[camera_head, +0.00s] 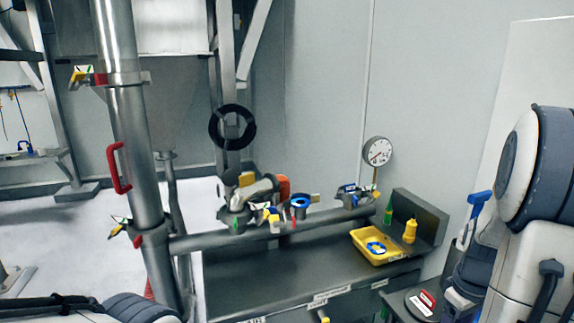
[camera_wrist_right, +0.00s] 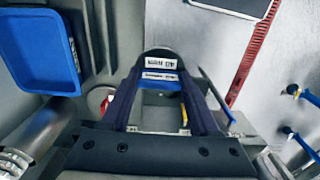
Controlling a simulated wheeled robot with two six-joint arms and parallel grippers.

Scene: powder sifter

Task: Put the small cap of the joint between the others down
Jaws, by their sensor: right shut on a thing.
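A horizontal steel pipe (camera_head: 300,226) carries several joints. The middle joint (camera_head: 298,203) shows a blue ring on top and no cap over it. To its left is a larger joint (camera_head: 236,214) with grey and orange parts, and to its right another joint (camera_head: 354,196). My right gripper (camera_wrist_right: 160,88) is shut on a dark, round-ended piece (camera_wrist_right: 158,55) with white labels, which I take to be the small cap; the fingers hide its sides. My left gripper is out of view; only part of the left arm shows at bottom left.
A yellow tray (camera_head: 366,250) with blue pieces stands on the grey bench, beside a yellow bottle (camera_head: 410,231) and a green bottle (camera_head: 389,213). A gauge (camera_head: 377,151) rises behind the right joint. A blue tray (camera_wrist_right: 45,50) lies at upper left in the wrist view.

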